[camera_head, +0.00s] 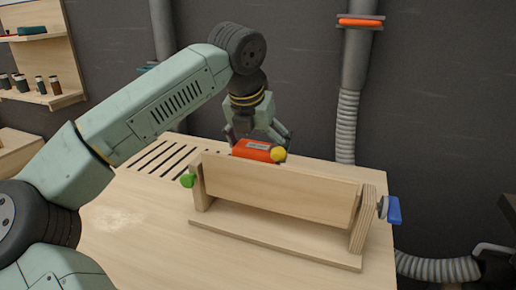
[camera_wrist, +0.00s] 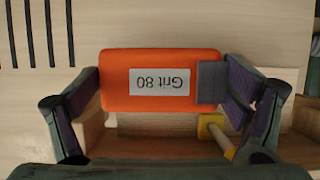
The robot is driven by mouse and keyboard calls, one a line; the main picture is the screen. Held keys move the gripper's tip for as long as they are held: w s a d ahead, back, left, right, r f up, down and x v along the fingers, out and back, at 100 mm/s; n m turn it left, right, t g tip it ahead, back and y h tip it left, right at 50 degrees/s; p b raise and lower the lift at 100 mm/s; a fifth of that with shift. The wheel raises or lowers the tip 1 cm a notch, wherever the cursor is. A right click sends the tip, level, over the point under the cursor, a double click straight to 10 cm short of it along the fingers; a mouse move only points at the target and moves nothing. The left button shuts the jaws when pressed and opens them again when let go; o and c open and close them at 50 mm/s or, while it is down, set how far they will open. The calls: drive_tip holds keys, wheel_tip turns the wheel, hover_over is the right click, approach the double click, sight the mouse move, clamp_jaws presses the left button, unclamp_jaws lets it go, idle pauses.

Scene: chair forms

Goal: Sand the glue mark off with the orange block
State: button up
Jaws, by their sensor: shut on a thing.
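An orange block (camera_head: 259,150) with a label reading "Grit 80" is in my gripper (camera_head: 258,138). In the wrist view the block (camera_wrist: 120,80) sits between the two fingers of my gripper (camera_wrist: 165,88), which are shut on its ends. The block is at the far side of a wooden board (camera_head: 275,188) held in a wooden frame, near the board's top edge. Whether it touches the board is unclear. I cannot make out a glue mark for certain; the board's far face is hidden in the head view.
The frame has a green knob (camera_head: 187,180) at left, a yellow knob (camera_head: 278,154) behind and a blue handle (camera_head: 393,210) at right. A pale smudge (camera_head: 118,218) lies on the worktable (camera_head: 150,245). Dark slots (camera_head: 165,160) are cut at the back. The table's left front is clear.

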drive_tip(key=shift+r+p, duration=2.25)
drive_tip(key=shift+r, duration=1.35)
